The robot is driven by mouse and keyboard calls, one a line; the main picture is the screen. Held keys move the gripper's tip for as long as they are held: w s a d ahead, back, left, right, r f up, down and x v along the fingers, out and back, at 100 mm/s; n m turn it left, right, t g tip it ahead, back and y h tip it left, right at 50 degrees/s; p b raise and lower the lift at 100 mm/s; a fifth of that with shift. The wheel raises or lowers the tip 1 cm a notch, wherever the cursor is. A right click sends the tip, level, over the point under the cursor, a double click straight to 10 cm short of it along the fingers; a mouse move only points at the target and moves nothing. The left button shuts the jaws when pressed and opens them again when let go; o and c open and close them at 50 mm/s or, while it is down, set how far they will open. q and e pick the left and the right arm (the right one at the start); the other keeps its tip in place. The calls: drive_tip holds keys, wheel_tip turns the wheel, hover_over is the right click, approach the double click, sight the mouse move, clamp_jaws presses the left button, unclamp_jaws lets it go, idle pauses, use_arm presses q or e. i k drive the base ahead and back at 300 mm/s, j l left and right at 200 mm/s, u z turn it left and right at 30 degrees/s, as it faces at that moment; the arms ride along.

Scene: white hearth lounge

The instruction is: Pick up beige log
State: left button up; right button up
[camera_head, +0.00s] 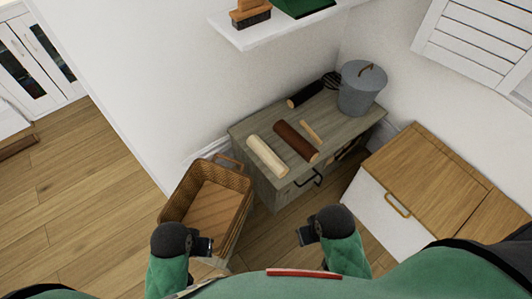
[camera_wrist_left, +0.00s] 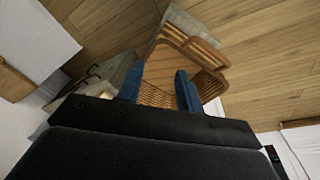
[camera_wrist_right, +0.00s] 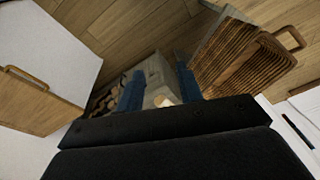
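The beige log (camera_head: 267,156) lies on top of the grey wooden cabinet (camera_head: 257,127), near its left front corner. A brown log (camera_head: 296,141) lies just to its right. My left gripper (camera_head: 205,245) is in front of the wicker basket, well short of the log; its blue fingers stand apart and empty in the left wrist view (camera_wrist_left: 160,90). My right gripper (camera_head: 308,236) is in front of the cabinet, away from the log. Its blue fingers are apart in the right wrist view (camera_wrist_right: 160,92), with a pale round end, perhaps a log's, beyond them.
A thin stick (camera_head: 311,132), a dark log (camera_head: 306,95) and a grey lidded bucket (camera_head: 360,92) share the cabinet top. A white chest with a wooden lid (camera_head: 425,165) stands right; a shelf (camera_head: 262,34) hangs above.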

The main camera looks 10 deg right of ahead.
sight(268, 157)
drive_tip(key=k+j, duration=0.9)
drive_tip(key=k, duration=0.05)
